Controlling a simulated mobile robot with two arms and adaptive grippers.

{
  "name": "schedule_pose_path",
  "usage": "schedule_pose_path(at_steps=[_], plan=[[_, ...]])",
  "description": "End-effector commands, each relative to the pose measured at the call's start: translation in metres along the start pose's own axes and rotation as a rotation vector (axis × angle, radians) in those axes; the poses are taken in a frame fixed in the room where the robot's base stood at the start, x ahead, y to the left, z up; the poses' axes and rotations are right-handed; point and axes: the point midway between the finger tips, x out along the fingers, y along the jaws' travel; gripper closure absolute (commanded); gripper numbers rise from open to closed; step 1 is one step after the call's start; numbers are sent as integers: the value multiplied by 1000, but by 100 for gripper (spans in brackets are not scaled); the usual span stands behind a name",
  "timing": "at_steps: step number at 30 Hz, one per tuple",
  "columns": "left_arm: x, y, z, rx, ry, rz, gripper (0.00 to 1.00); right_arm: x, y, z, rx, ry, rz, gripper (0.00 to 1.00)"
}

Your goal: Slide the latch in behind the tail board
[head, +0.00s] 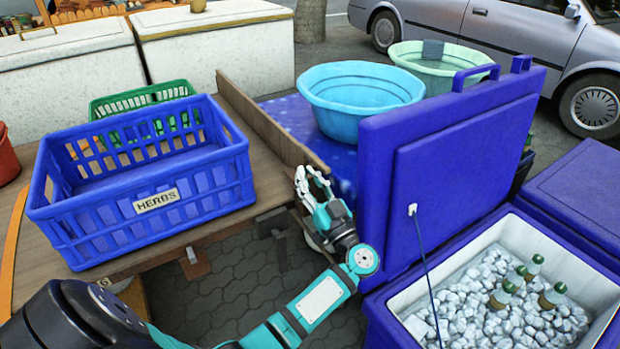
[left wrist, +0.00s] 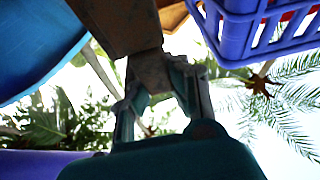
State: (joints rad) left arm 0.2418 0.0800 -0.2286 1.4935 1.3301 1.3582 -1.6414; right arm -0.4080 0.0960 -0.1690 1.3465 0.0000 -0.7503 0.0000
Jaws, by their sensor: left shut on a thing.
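The wooden tail board (head: 265,125) stands on edge along the right side of the wooden table (head: 25,270). My left gripper (head: 311,182) is at the near end of the board, its arm reaching in from below. In the left wrist view its fingers (left wrist: 158,88) are shut on a small rusty brown piece (left wrist: 152,68), which looks like the latch. That piece lies against a wider brown board (left wrist: 118,22) just above it. In the head view the latch is hidden by my gripper, so its position behind the board cannot be told. My right gripper is not in view.
A blue herbs crate (head: 150,225) fills much of the table, with a green crate (head: 140,98) behind. An upright blue cooler lid (head: 440,165) rises close to the right of my gripper. An ice-filled cooler (head: 500,245) and a light-blue basin (head: 360,98) are nearby.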

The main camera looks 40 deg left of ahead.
Motion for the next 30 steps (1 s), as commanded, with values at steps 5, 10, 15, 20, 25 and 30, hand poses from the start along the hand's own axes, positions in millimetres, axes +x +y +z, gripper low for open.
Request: schedule_pose_path(at_steps=[5,10,15,20,25,30], plan=[[3,0,0,-2,0,-3,78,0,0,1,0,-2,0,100],[2,0,0,-1,0,-2,75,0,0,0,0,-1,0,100],[-2,0,0,-1,0,-1,75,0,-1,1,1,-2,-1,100],[-23,0,1,-1,-4,1,75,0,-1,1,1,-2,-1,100],[-60,0,1,0,-6,0,75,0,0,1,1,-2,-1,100],[-93,0,1,1,-3,0,75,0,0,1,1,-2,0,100]])
